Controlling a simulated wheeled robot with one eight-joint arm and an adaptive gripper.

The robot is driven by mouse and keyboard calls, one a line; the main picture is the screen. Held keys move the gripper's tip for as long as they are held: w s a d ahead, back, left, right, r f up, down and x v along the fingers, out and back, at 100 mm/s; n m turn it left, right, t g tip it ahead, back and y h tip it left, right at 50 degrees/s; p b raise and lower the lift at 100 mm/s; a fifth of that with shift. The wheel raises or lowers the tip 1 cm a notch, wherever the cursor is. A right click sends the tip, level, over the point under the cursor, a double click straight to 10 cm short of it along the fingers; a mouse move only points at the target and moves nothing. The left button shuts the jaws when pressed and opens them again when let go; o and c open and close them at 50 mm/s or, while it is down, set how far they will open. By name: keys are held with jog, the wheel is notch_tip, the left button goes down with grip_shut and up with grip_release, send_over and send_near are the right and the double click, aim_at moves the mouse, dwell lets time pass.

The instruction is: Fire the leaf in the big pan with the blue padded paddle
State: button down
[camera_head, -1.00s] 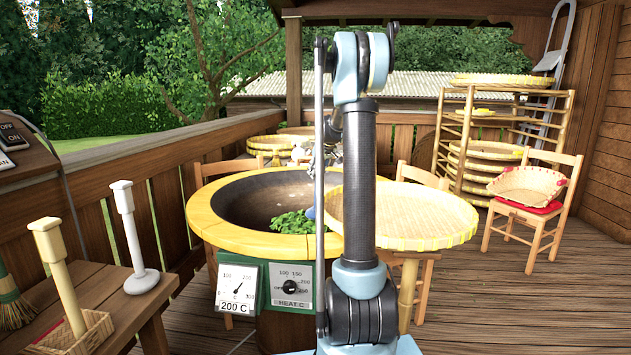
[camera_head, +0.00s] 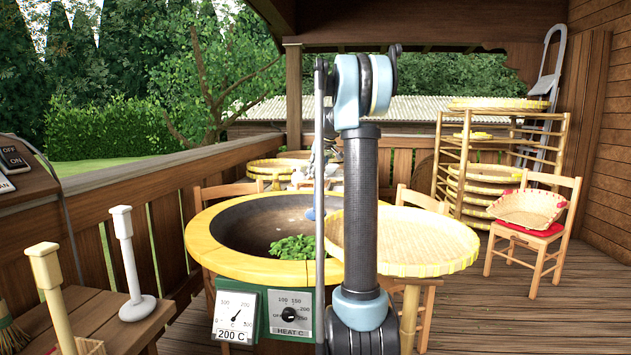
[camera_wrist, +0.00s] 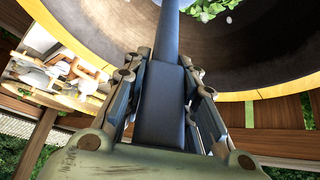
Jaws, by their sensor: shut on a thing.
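The big pan (camera_head: 230,220) has a yellow rim and dark bowl in a green stand. A heap of green leaf (camera_head: 296,247) lies on its near wall and shows at the top of the wrist view (camera_wrist: 208,9). My gripper (camera_wrist: 170,85) is shut on the dark handle of the paddle (camera_wrist: 167,30), which points into the pan. The paddle's blue pad (camera_head: 311,214) shows beside my arm, above and behind the leaf in the picture, apparently clear of it. My arm hides part of the paddle and pan in the head view.
A wide woven tray (camera_head: 440,245) stands close right of the pan. The stand's dials (camera_head: 290,315) show a 200 C label. A wooden bench (camera_head: 100,300) with a white stand (camera_head: 128,250) is at left. Chairs and a tray rack (camera_head: 440,165) stand behind.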

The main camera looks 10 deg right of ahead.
jog(key=shift+r, duration=2.7)
